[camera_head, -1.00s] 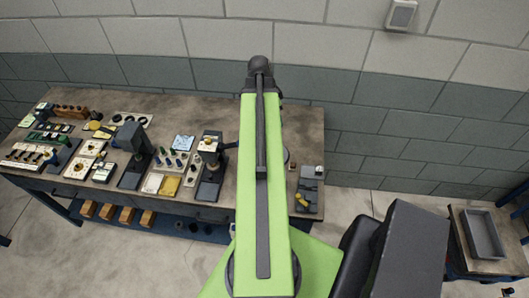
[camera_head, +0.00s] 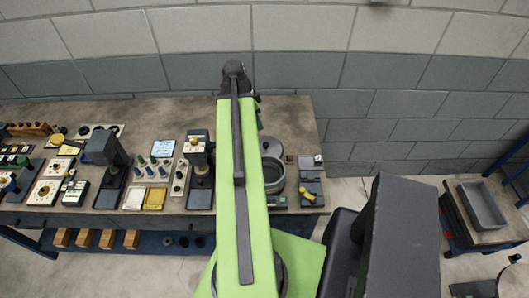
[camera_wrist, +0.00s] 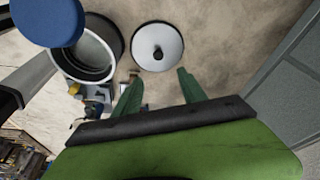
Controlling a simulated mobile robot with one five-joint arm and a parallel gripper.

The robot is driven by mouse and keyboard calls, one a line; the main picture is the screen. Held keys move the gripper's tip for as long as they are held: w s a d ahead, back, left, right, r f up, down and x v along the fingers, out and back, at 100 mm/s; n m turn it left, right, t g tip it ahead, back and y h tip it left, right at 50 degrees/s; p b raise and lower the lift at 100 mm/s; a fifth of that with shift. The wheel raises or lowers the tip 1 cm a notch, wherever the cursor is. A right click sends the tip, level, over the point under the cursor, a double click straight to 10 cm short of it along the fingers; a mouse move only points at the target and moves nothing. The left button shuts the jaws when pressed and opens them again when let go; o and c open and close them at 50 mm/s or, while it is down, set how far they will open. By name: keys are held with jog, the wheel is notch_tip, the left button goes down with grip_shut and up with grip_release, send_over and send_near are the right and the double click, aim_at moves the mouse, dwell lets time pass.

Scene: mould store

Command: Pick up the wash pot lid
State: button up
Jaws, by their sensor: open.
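The wash pot lid is a round pale grey disc with a dark knob (camera_wrist: 158,52). In the wrist view it lies on the worktop just beyond my fingertips, apart from them. In the head view a grey disc (camera_head: 271,146), which looks like the lid, shows beside my arm and is partly hidden by it. The wash pot (camera_wrist: 97,48) is an open grey cylinder left of the lid; it also shows in the head view (camera_head: 274,187). My gripper (camera_wrist: 159,90) is open, with its two green fingers apart and nothing between them.
A blue round thing (camera_wrist: 45,20) stands close by the pot in the wrist view. The bench (camera_head: 285,120) holds several tools and trays left of my arm. A grey tool with a yellow part (camera_head: 311,190) lies at the right end. The worktop behind the lid looks clear.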

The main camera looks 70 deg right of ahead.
jog(key=b, duration=0.9)
send_over(266, 144)
jog(key=w, duration=0.2)
jog(key=f, duration=1)
jog(key=shift+s+a+f, duration=0.1)
jog(key=shift+s+a, duration=0.05)
jog(key=shift+a, duration=0.2)
jog(key=b+x, duration=0.4)
jog(key=x, duration=0.1)
jog(key=shift+s+a+f+b, duration=0.1)
jog(key=shift+s+a+b, duration=0.1)
jog(key=shift+b, duration=0.2)
jog(key=shift+r, duration=0.2)
grip_shut()
